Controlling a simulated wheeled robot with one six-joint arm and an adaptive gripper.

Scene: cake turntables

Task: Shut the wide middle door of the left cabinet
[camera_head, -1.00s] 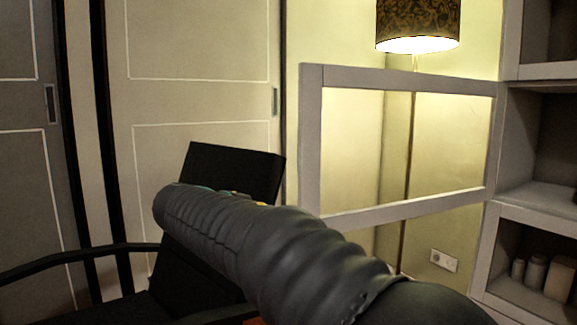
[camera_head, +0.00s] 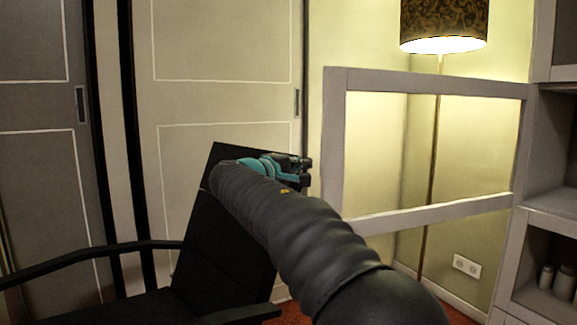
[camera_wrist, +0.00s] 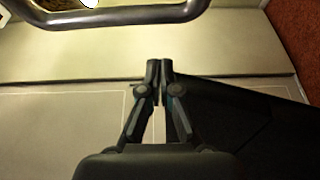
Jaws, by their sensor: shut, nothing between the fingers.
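The glass-paned door with a grey frame (camera_head: 334,150) stands swung open from the left edge of the grey cabinet (camera_head: 527,180), its free edge to the left. The lamp shows through its pane. My gripper (camera_head: 303,170) is shut and empty, a little left of the door's free edge in the head view. A narrow gap shows between them there; the depth between them is hard to judge. In the wrist view the shut fingertips (camera_wrist: 158,64) point up the picture.
A black armchair (camera_head: 226,235) stands just left of and below my gripper. Pale sliding wardrobe doors (camera_head: 222,100) stand behind. A floor lamp (camera_head: 443,25) stands behind the open door. Small jars (camera_head: 562,282) sit on a low cabinet shelf.

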